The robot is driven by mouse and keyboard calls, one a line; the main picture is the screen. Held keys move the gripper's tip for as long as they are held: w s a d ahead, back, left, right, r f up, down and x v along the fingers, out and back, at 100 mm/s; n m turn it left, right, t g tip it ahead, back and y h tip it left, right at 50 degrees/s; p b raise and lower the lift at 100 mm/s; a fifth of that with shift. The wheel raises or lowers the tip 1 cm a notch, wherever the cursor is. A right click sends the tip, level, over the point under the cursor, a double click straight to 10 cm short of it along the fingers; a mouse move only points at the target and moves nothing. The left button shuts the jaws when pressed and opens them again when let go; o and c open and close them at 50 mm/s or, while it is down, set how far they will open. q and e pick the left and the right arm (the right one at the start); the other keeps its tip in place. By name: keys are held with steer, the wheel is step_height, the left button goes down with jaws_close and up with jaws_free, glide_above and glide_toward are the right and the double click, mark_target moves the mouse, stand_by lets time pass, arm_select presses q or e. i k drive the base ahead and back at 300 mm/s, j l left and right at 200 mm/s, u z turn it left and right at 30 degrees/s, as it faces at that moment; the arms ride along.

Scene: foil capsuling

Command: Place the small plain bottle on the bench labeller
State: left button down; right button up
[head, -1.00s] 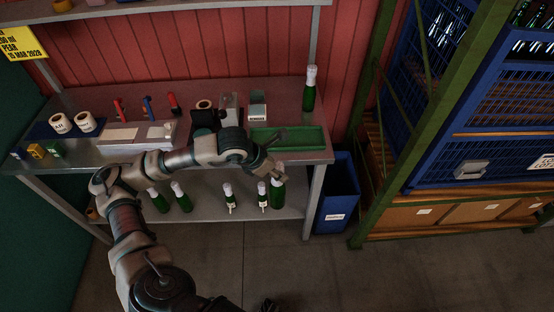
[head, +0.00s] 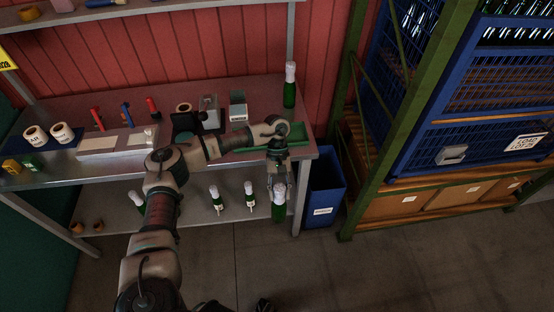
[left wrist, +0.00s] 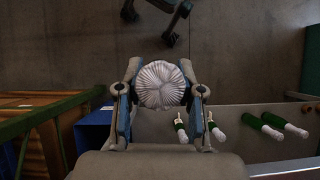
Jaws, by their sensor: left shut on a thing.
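My left gripper (head: 279,187) is shut on a green bottle (head: 279,208) with a white top and no label visible. It holds the bottle upright in front of the bench's right end, below the worktop's edge. In the left wrist view the bottle's pleated white top (left wrist: 161,86) sits between the two fingers; its body is hidden beneath. A black and silver machine (head: 207,115) on the bench may be the labeller; I cannot read a name on it. My right gripper is not in view.
A tall green bottle (head: 289,88) stands at the bench's back right, behind a green tray (head: 245,141). A blue bin (head: 323,188) stands right of the bench, near a rack (head: 372,198). Floor in front is clear.

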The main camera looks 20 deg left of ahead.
mark_target(182, 140)
steer(key=u, duration=0.7)
steer(key=i+u, duration=0.15)
steer(key=u, duration=0.2)
steer(key=i+l+u, duration=0.1)
steer(key=u, duration=0.25)
steer(key=i+l+u, duration=0.1)
steer(key=u, duration=0.2)
steer(key=i+l, duration=0.05)
steer(key=i, duration=0.05)
